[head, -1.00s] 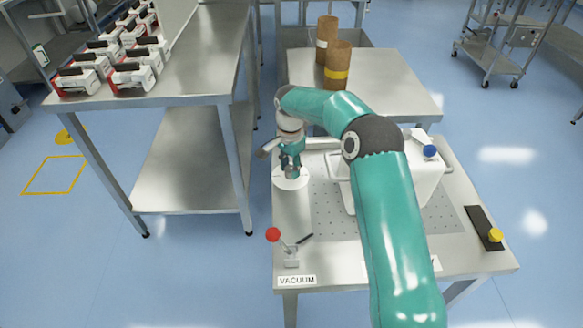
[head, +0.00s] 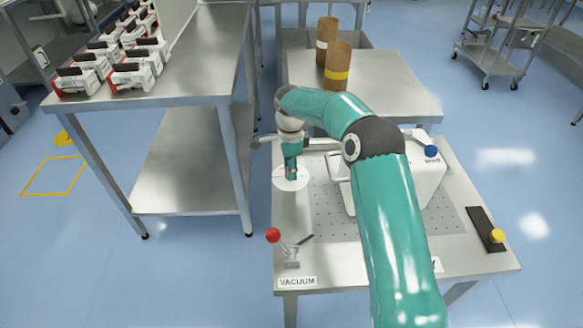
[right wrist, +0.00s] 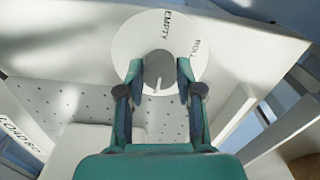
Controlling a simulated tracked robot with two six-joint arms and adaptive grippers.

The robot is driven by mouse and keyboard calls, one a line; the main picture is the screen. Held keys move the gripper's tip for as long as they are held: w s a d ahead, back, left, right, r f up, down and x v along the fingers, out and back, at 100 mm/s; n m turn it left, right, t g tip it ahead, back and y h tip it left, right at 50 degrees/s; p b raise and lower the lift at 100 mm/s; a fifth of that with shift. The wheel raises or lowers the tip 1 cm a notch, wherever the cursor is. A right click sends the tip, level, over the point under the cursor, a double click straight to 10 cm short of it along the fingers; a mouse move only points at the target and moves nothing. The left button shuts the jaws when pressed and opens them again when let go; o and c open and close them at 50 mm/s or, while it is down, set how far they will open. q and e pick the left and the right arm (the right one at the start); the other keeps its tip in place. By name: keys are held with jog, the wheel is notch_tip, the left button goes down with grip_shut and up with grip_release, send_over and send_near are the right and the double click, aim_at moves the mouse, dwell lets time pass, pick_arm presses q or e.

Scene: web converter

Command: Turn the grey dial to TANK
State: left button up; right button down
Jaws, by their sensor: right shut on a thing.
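The grey dial (right wrist: 159,72) sits at the centre of a round white plate (right wrist: 127,42) on the metal table. In the right wrist view the plate reads EMPTY at the top and ROLL, partly covered, at the right; I cannot see the word TANK. A pale mark on the dial points down the picture, towards my palm. My right gripper (right wrist: 161,75) is shut on the dial, one finger on each side. In the head view my right gripper (head: 291,175) points down onto the white plate (head: 303,182) and hides the dial. My left gripper is not in view.
A red-knobbed lever (head: 273,235) stands near the VACUUM label (head: 297,282). A white box with a blue knob (head: 431,151) stands right of the dial, beyond a perforated plate (head: 330,215). A yellow knob (head: 497,236) is at the right edge.

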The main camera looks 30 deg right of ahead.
jog(key=shift+s+d, duration=0.15)
jog(key=shift+d, duration=0.05)
jog(key=c, duration=0.8)
grip_release()
jog(key=shift+o, duration=0.2)
jog(key=shift+a, duration=0.1)
jog(key=shift+r, duration=0.1)
jog(key=shift+r, duration=0.25)
notch_tip(320, 180, up, 11)
jog(key=shift+r, duration=0.1)
